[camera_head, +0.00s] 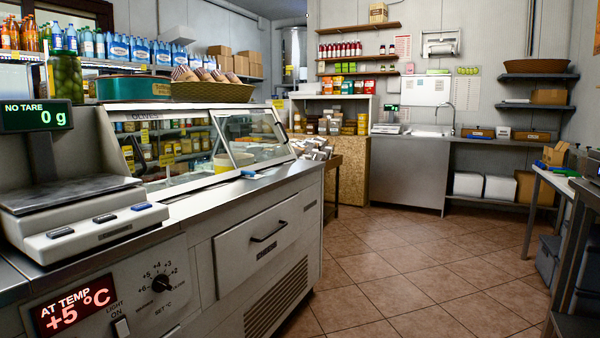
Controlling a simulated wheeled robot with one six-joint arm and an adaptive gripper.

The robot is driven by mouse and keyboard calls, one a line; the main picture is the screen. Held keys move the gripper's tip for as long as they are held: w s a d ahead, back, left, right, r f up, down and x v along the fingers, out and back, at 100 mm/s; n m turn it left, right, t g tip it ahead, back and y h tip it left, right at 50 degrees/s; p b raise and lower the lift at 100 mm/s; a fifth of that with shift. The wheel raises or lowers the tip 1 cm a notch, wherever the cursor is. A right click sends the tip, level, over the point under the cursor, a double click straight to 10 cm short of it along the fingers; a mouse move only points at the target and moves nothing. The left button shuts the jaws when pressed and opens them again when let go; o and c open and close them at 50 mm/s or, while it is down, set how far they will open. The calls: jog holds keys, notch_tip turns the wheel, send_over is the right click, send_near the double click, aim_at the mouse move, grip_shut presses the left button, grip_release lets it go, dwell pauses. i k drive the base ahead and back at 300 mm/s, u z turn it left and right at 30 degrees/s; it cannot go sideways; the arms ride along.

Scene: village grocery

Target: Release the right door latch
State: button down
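The glass display case (204,145) stands on the counter at the left, with a right glass panel (258,128) in a metal frame. A small blue piece (249,173) lies at the foot of the case by its right part; I cannot tell if it is the latch. I cannot make out whether any latch is locked or released. A drawer front with a dark handle (269,232) is on the counter's right side. My gripper does not show in this view.
A scale (85,215) stands on the counter at the near left, above a panel with a dial (163,284) and a red display (74,306). A basket (213,92) sits on top of the case. The tiled floor (410,265) is clear. A table (552,180) stands at right.

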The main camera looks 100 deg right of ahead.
aim_at(252, 174)
jog(key=z, duration=2.35)
jog(key=i, duration=0.7)
jog(key=z, duration=0.85)
jog(key=k, duration=0.65)
jog(key=z, duration=0.55)
jog(key=i, duration=1.75)
jog(key=u, duration=0.2)
